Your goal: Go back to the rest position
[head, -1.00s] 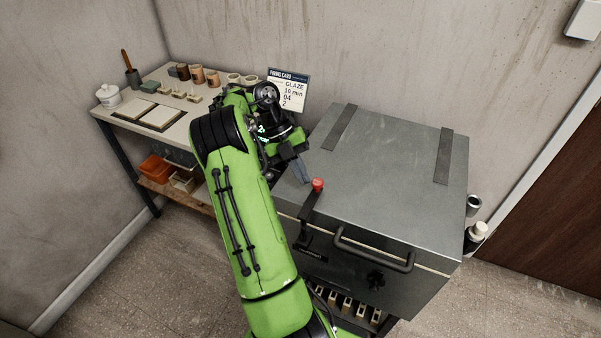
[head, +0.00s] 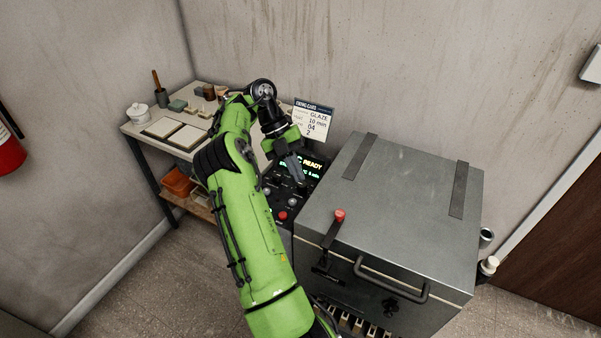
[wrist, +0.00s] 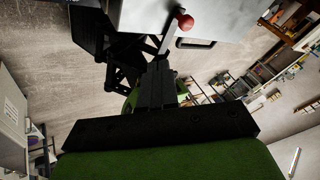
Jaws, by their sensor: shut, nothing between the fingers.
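My green arm reaches up over the left side of the kiln in the head view. My gripper (head: 299,180) is shut and empty, held above the control panel (head: 285,196), left of the kiln lid. In the wrist view the shut fingers (wrist: 156,85) point toward the kiln's side, with nothing between them. The grey kiln (head: 400,190) has its lid down. Its red-knobbed lever (head: 339,215) stands at the front left of the lid, apart from my gripper. The red knob also shows in the wrist view (wrist: 185,22). The panel display (head: 312,163) reads READY.
A work table (head: 145,133) with pots and tiles stands at the left behind my arm. A firing card (head: 314,121) stands behind the panel. A red extinguisher (head: 8,150) hangs at the far left. Open floor (head: 130,270) lies at the front left.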

